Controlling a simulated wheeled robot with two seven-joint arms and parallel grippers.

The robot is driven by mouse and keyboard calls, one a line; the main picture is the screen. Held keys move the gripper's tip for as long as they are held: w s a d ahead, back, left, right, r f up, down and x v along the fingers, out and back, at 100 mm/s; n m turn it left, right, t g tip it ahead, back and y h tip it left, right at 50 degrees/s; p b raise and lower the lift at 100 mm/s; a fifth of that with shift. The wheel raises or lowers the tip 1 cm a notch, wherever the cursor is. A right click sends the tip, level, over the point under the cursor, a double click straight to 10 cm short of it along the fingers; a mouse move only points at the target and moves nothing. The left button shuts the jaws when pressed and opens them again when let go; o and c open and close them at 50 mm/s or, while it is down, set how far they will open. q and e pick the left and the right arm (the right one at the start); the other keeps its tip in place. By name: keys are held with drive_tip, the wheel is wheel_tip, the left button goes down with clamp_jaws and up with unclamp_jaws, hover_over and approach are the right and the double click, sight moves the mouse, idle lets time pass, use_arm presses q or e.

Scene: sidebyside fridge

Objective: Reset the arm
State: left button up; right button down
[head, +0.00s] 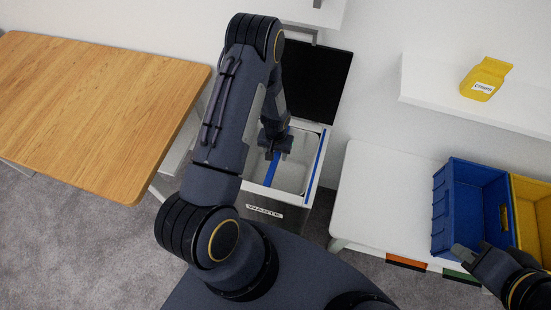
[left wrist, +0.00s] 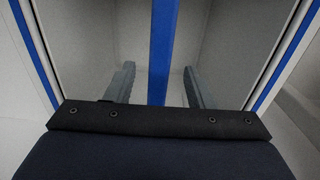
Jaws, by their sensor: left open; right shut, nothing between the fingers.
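My left arm reaches forward in the head view, and its gripper (head: 273,150) hangs over the open waste bin (head: 308,165). The left gripper also shows in the left wrist view (left wrist: 158,80), with its two fingers apart and nothing between them. A blue divider strip (left wrist: 163,40) of the bin runs between and beyond the fingers. My right gripper (head: 464,252) is at the lower right, by the front of the blue bin (head: 445,205). It is shut and empty.
The bin's black lid (head: 315,82) stands open behind it. A wooden table (head: 90,110) is at left. A white table (head: 375,195) at right holds the blue bin and a yellow bin (head: 532,215). A shelf (head: 430,85) above carries a yellow container (head: 485,80).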

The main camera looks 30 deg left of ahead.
use_arm(q)
drive_tip(key=shift+r, duration=0.65)
wheel_tip(320, 180, up, 24)
drive_tip(key=s+d+n+t+h, duration=0.1)
drive_tip(key=s+t+h, duration=0.1)
drive_tip(key=s+d+r+m+t+h, duration=0.1)
drive_tip(key=s+d+r, duration=0.2)
drive_tip(key=s+r, duration=0.3)
drive_tip(key=s+d+r+m+t, duration=0.1)
drive_tip(key=s+d+r+t, duration=0.1)
drive_tip(key=s+r, duration=0.5)
drive_tip(key=s+d, duration=0.1)
drive_tip(key=s, duration=0.4)
drive_tip(key=shift+s+r+t+h, duration=0.2)
drive_tip(key=shift+r+t+h, duration=0.1)
drive_tip(key=shift+h, duration=0.1)
